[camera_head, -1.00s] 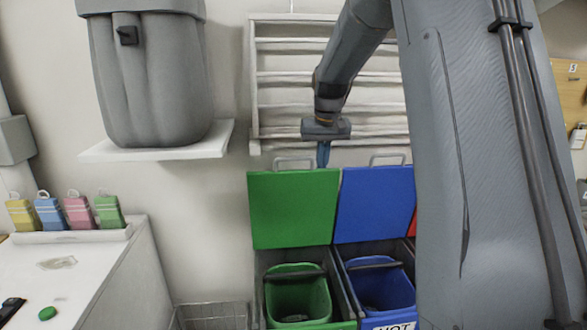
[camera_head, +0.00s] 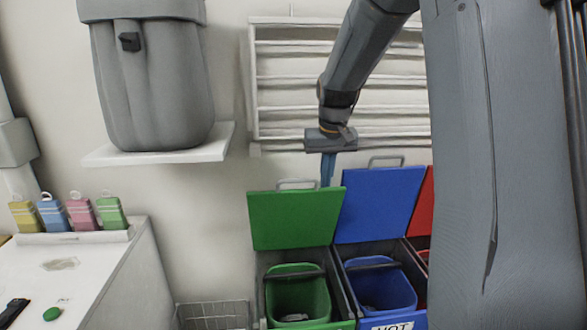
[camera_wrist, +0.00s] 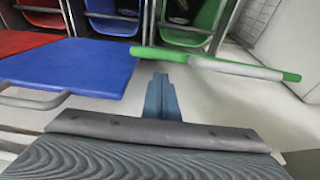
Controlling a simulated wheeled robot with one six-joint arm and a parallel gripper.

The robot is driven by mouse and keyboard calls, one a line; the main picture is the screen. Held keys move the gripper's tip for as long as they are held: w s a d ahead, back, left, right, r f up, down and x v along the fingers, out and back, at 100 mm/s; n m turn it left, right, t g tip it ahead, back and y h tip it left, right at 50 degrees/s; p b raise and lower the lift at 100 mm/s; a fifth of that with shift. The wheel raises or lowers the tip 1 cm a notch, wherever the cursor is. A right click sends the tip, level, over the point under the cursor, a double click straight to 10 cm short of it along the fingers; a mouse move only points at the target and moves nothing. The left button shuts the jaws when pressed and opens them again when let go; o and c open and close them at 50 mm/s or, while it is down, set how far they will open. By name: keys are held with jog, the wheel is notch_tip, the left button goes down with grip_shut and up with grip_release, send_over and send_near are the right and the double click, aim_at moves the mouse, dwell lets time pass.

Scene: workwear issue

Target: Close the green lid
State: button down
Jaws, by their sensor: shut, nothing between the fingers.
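The green lid (camera_head: 293,219) stands raised and tilted at the back of the green bin (camera_head: 297,295), with a grey handle on its top edge. In the wrist view the lid (camera_wrist: 195,62) shows nearly edge-on. My gripper (camera_head: 328,170) is shut and empty, with its blue fingers pointing down behind the lid's top right corner, by the gap to the blue lid. In the wrist view my gripper's fingers (camera_wrist: 160,85) lie between the two lids. I cannot tell whether they touch the green lid.
The open blue lid (camera_head: 380,205) stands to the right, with a red lid (camera_head: 422,212) beyond it. A white slatted rack (camera_head: 290,80) is on the wall behind. A wire basket (camera_head: 213,314) stands left of the green bin.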

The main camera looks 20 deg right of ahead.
jog(key=shift+s+a, duration=0.1)
jog(key=shift+s, duration=0.25)
notch_tip(320, 180, up, 10)
jog(key=p, duration=0.8)
jog(key=s+a+f+b, duration=0.1)
jog(key=s+a+f, duration=0.3)
jog(key=s+f, duration=0.2)
jog(key=s+a+f+n+g+b, duration=0.1)
jog(key=s+a+f, duration=0.3)
jog(key=s, duration=0.6)
jog(key=s+a+f+n+b, duration=0.1)
jog(key=s+a+f, duration=0.3)
jog(key=s+f, duration=0.4)
jog(key=shift+s+a+f+y+b, duration=0.25)
jog(key=shift+f+y+b, duration=0.1)
jog(key=shift+b, duration=0.55)
